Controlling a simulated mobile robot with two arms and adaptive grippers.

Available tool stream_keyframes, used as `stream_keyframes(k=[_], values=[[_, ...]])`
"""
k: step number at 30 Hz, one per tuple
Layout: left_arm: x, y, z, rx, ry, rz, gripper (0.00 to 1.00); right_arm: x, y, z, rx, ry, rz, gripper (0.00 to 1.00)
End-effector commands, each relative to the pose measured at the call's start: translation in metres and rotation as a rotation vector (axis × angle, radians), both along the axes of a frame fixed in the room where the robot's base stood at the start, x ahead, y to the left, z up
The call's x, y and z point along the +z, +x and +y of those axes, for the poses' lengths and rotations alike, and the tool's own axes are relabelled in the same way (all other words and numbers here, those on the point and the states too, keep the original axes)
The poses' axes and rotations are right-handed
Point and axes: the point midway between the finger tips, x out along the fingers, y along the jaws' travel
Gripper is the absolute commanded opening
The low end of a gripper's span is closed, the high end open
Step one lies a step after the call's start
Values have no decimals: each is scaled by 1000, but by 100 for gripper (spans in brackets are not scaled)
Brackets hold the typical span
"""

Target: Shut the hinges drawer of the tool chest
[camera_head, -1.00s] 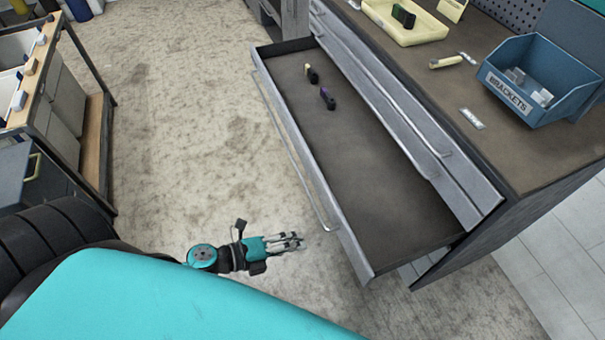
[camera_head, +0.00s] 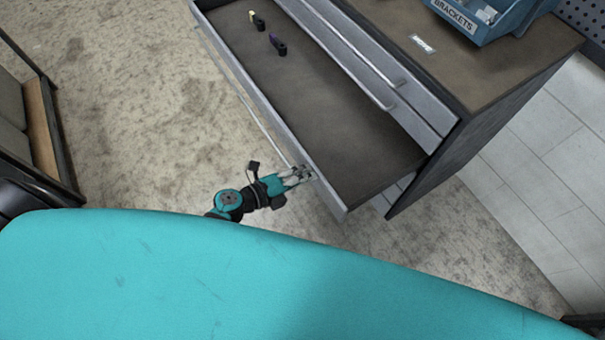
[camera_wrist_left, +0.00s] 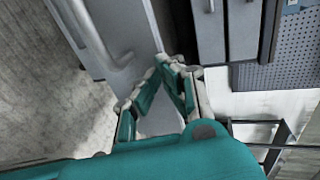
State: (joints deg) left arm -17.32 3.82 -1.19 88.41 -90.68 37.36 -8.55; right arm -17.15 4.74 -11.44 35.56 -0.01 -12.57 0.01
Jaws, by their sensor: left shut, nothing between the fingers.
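The open drawer (camera_head: 320,95) of the tool chest (camera_head: 480,110) sticks out toward my body in the head view. No label on the drawer can be read. My left gripper (camera_head: 305,173) is shut and empty, at the drawer's front face near its right end. It appears close to or against the front; I cannot tell if it touches. In the left wrist view the fingertips (camera_wrist_left: 172,62) meet beside a grey drawer front (camera_wrist_left: 120,40). My right gripper is not in view.
A blue brackets bin (camera_head: 485,20) and a small label card (camera_head: 422,44) are on the chest top. A wood-edged rack (camera_head: 50,130) stands at the left. The floor (camera_head: 130,110) between rack and drawer is clear.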

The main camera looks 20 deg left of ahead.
Motion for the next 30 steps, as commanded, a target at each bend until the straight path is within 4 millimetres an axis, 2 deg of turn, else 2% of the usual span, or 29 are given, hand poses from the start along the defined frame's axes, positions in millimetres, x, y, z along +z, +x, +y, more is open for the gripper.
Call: stream_keyframes(k=[5, 11, 20, 30], values=[[0, 2, -2, 0, -1, -1, 0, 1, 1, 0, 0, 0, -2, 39], [2, 19, -15, -2, 0, -3, 0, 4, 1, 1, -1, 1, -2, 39], [2, 75, -62, -1, 0, -4, 0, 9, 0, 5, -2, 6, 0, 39], [-1, 140, -119, -1, 2, -3, 0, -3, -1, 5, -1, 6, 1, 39]])
